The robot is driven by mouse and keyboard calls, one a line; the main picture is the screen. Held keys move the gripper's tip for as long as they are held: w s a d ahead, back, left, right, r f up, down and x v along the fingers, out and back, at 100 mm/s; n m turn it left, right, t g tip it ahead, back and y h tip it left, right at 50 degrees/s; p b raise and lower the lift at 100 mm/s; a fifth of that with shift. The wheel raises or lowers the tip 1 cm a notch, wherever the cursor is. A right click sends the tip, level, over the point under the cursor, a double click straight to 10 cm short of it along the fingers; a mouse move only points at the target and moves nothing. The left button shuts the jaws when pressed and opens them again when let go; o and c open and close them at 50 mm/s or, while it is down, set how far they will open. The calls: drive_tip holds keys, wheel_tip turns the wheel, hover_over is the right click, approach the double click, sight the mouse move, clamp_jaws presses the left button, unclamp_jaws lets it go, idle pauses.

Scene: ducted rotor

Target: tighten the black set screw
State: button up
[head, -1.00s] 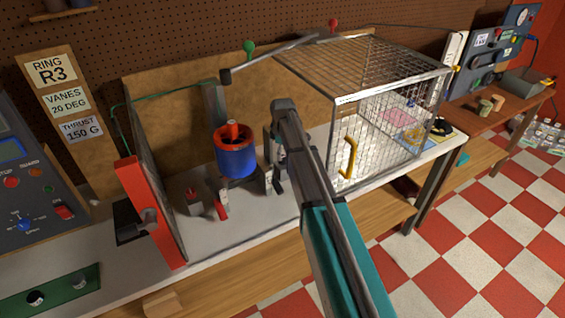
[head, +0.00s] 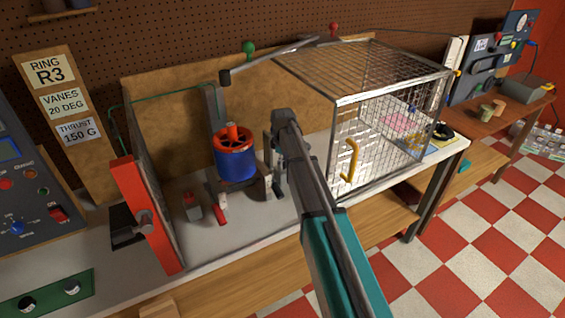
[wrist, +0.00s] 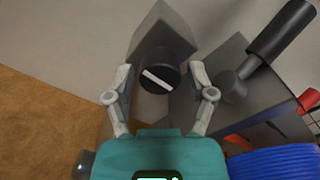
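The black set screw (wrist: 158,76) shows in the wrist view as a round black head with a white line across it, in front of a grey block (wrist: 165,32). My gripper (wrist: 163,70) is open, with one finger on each side of the screw head. A gap shows between each fingertip and the head. In the head view my gripper (head: 279,185) is at the grey stand right of the blue ring (head: 237,163), which has a red vaned part (head: 233,137) inside. The screw cannot be made out in that view.
A dark cylindrical handle (wrist: 280,30) lies close to my right finger in the wrist view. A wire mesh cage (head: 385,120) stands right of my arm. A red-edged panel (head: 147,215) stands at left. Small red-and-grey parts (head: 193,206) lie on the bench.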

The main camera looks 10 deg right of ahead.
drive_tip(key=c, duration=0.8)
drive_tip(key=shift+o, duration=0.2)
drive_tip(key=shift+m, duration=0.4)
drive_tip(key=m, duration=0.7)
drive_tip(key=shift+m, duration=0.4)
drive_tip(key=m, duration=0.4)
drive_tip(key=shift+m, duration=2.4)
